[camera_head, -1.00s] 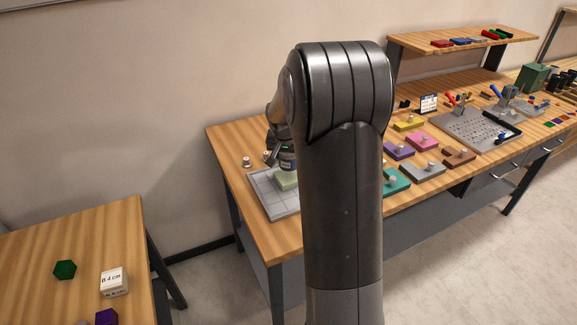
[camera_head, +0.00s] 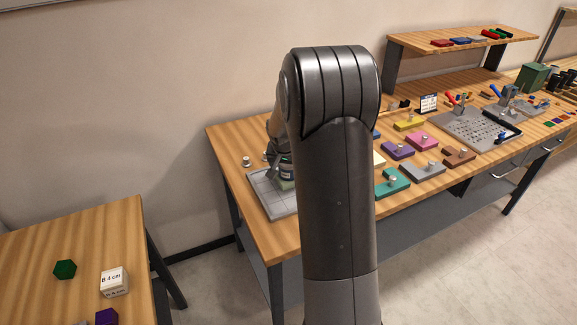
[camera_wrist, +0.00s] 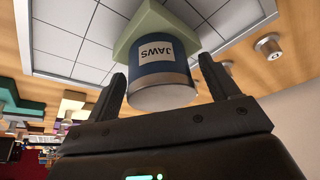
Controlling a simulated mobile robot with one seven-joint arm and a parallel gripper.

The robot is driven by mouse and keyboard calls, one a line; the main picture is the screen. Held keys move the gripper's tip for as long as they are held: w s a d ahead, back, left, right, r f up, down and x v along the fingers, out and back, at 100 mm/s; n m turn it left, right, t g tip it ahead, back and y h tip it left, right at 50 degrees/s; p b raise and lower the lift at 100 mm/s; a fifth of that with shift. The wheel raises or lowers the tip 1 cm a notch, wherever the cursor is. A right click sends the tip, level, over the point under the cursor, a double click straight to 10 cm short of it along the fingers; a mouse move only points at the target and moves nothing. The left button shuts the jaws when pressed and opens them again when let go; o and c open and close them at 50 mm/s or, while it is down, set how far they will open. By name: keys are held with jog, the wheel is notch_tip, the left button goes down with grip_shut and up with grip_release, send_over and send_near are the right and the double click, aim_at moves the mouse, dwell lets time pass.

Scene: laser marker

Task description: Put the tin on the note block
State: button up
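The tin is a blue cylinder (camera_wrist: 164,70) with a silver end and a white label reading JAWS, which is upside down in the wrist view. The pale green note block (camera_wrist: 125,38) lies against the tin's far end, and the tin appears to stand on it. My gripper (camera_wrist: 163,72) has one finger on each side of the tin, with a small gap showing at each. In the head view the note block (camera_head: 286,185) shows as a small green patch. My arm and gripper hide most of the tin there.
The note block lies on a grey tiled plate (camera_head: 268,196) on the wooden bench. Colored blocks with knobs, such as the teal one (camera_head: 391,183), lie to the right. A separate table (camera_head: 60,235) is at lower left.

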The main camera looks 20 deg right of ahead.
jog(key=shift+r, duration=0.1)
jog(key=v, duration=1.2)
jog(key=s+a+r+n+t+y, duration=0.1)
jog(key=s+a+r+n, duration=0.1)
jog(key=s+a+r, duration=0.4)
jog(key=s+a+r+n, duration=0.2)
jog(key=s+a+r, duration=0.1)
jog(key=s, duration=0.6)
jog(key=s+a+n+y, duration=0.1)
jog(key=s+a, duration=0.2)
jog(key=s, duration=0.4)
jog(key=s+a+f+n, duration=0.1)
jog(key=s+a+n, duration=0.1)
jog(key=s, duration=0.5)
jog(key=shift+a+t+y, duration=0.4)
jog(key=shift+a, duration=0.2)
